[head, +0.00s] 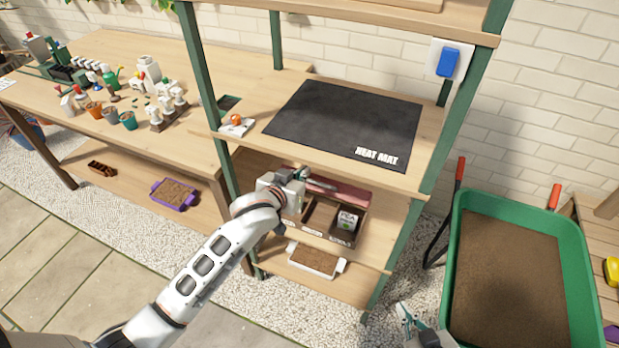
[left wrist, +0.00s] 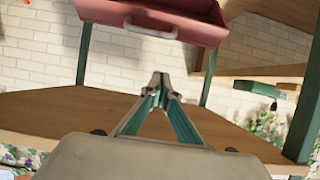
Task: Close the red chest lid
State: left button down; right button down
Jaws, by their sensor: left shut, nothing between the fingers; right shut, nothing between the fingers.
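The red chest stands on the shelf below the heat mat. Its red lid (head: 345,193) is raised at the back, and the inside shows dark compartments with a white seed packet (head: 347,220). In the left wrist view the red lid (left wrist: 200,27) with its pale handle (left wrist: 150,30) is at the top, beyond my fingers. My left gripper (head: 304,173) is at the left part of the chest, close to the lid, and hides part of it. Its fingers (left wrist: 160,82) are shut and empty; contact with the lid cannot be told. My right gripper (head: 402,312) is low in the head view, shut, away from the chest.
The upper shelf with the heat mat (head: 345,122) lies above the chest. A green post (head: 405,240) stands to its right. A soil tray (head: 315,260) is on the shelf below. A green wheelbarrow (head: 455,290) stands right. A workbench with pots and bottles is at left.

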aim_at(325, 186)
pick_arm(q)
jog(key=b+x, duration=0.1)
jog(key=x, duration=0.7)
jog(key=shift+f, duration=0.25)
jog(key=shift+s+a+f, duration=0.25)
jog(key=shift+s+f, duration=0.6)
jog(key=shift+s, duration=0.05)
jog(key=shift+s+a+f, duration=0.1)
jog(key=shift+s+f, duration=0.35)
jog(key=shift+s, duration=0.05)
jog(key=shift+a, duration=0.1)
